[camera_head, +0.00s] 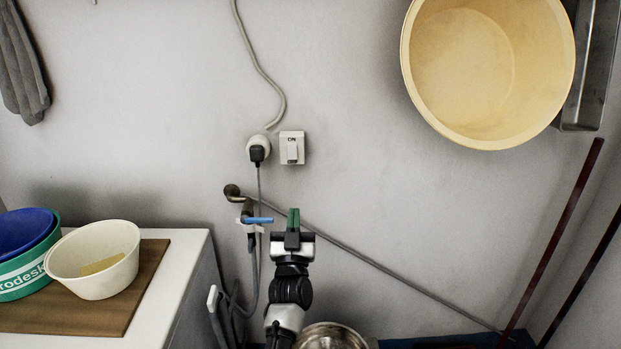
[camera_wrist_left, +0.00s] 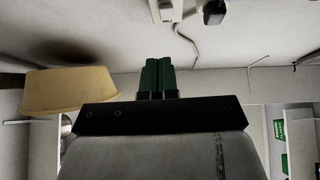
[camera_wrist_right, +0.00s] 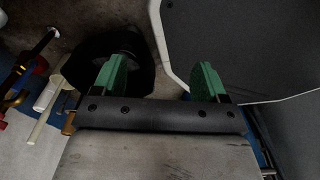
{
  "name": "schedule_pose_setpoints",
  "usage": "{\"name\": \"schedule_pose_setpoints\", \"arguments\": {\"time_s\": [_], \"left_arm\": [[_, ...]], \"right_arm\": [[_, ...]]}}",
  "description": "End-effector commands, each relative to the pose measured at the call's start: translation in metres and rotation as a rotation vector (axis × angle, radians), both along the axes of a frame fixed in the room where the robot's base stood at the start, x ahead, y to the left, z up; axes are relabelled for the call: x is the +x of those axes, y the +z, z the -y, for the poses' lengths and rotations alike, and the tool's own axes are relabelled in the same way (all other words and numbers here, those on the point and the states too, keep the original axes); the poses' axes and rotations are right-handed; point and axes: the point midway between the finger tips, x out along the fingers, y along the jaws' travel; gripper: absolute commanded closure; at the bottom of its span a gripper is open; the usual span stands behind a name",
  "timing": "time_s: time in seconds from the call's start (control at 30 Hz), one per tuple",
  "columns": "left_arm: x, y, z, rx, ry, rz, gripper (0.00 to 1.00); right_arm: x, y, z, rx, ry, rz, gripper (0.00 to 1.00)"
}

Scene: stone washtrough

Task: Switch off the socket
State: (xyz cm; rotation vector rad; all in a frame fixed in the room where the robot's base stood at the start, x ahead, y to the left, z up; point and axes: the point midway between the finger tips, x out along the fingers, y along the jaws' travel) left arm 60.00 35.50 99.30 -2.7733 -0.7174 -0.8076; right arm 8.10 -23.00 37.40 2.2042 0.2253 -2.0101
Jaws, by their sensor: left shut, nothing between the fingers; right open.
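The wall switch (camera_head: 292,148) is a small white plate with a rocker, marked ON above it. Beside it on the left is a round socket (camera_head: 258,142) with a black plug (camera_head: 257,154) in it. In the left wrist view the switch (camera_wrist_left: 165,10) and plug (camera_wrist_left: 214,12) are at the top edge, partly cut off. My left gripper (camera_head: 293,217) is shut and empty, below the switch and apart from it in the picture. Its green fingertips also show in the left wrist view (camera_wrist_left: 157,75). My right gripper (camera_wrist_right: 158,78) is open and shows only in the right wrist view.
A grey cable (camera_head: 262,75) runs down the wall. A tap with a blue handle (camera_head: 258,220) is just left of my left gripper. A cream tub (camera_head: 487,70) hangs at upper right. A counter (camera_head: 190,268) with bowls stands left.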

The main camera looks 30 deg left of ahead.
Motion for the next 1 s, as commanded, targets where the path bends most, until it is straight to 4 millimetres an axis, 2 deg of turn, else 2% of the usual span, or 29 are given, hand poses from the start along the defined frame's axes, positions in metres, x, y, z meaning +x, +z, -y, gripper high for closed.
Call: {"name": "schedule_pose_setpoints", "arguments": {"time_s": [0.13,0.57,0.77,1.0], "left_arm": [[-0.007,0.018,-0.008,0.008,0.038,0.060,1.00],[-0.002,0.025,-0.011,0.009,0.038,0.062,1.00],[0.021,0.047,-0.026,0.009,0.037,0.064,1.00],[0.058,0.078,-0.048,0.009,0.037,0.061,1.00]], "right_arm": [[0.000,-0.005,0.000,-0.001,0.000,0.000,0.27],[0.000,-0.002,0.008,-0.011,0.003,0.000,0.27],[0.000,0.005,0.008,-0.011,0.003,0.000,0.27],[0.000,0.014,0.008,-0.009,0.003,0.001,0.27]]}}
